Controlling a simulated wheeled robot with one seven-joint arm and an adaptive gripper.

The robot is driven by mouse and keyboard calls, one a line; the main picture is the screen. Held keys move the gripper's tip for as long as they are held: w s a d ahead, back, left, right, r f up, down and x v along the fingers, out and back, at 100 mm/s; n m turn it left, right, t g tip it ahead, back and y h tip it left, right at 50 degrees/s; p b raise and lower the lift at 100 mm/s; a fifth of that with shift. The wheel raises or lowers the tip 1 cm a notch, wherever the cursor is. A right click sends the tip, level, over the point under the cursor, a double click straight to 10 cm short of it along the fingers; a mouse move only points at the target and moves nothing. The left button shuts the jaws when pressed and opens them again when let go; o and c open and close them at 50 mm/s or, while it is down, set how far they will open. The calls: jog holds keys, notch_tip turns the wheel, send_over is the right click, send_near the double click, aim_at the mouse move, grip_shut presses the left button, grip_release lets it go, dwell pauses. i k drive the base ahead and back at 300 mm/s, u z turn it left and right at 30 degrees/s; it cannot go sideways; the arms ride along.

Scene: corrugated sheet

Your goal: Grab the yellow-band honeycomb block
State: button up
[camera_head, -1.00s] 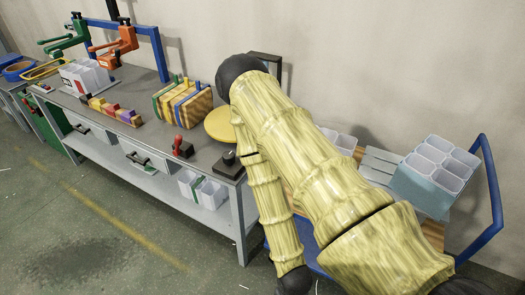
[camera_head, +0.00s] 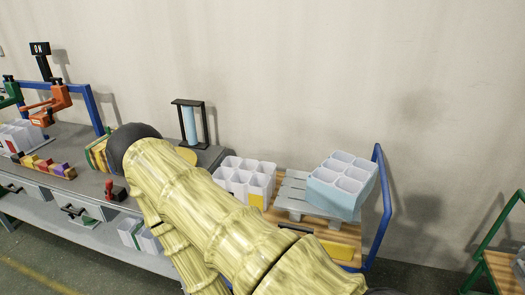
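A white honeycomb block (camera_head: 234,187) with a yellow patch low on its front (camera_head: 257,201) stands on the wooden top of the blue-framed cart, right of the workbench. My yellow-green arm crosses in front and hides part of its lower left side. A second honeycomb block (camera_head: 337,197), with a pale blue band, sits on a grey slatted rack (camera_head: 292,196) at the cart's right. My gripper is out of the picture; only my arm links show.
The cart's blue handle (camera_head: 384,215) rises at its right end. A yellow piece (camera_head: 337,250) lies at the cart's front. The bench (camera_head: 85,187) holds clamps, coloured blocks and a black-framed stand (camera_head: 190,123). Bare floor lies between the cart and a green frame (camera_head: 493,245).

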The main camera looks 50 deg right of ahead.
aim_at(253, 182)
jog(key=u, duration=0.05)
jog(key=k, duration=0.15)
jog(key=z, duration=0.95)
